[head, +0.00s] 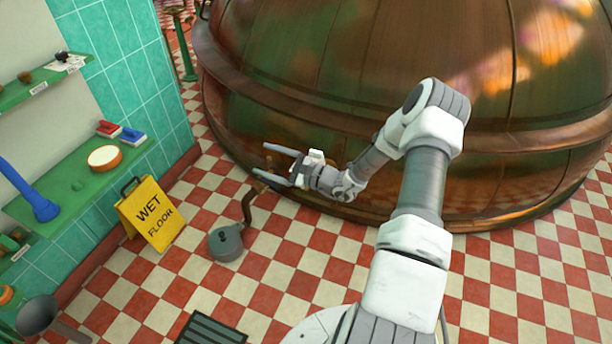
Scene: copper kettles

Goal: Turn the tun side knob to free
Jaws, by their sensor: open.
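The large copper tun (330,70) fills the back of the head view, with a wide rounded rim band around it. My gripper (264,160) is open beside the tun's lower left side, its two grey fingers pointing left. No object shows clearly between the fingers. I cannot make out the side knob for certain; the gripper and wrist cover part of the tun's side. A bent brown pipe or handle (247,203) rises from a round grey fitting (226,242) on the floor and ends just below the lower finger. I cannot tell whether they touch.
A yellow wet floor sign (152,214) stands left of the grey fitting. Green shelves (75,185) with brushes and small items line the tiled wall at left. A dark floor grate (210,330) lies at the front. The checkered floor right of the grey fitting is clear.

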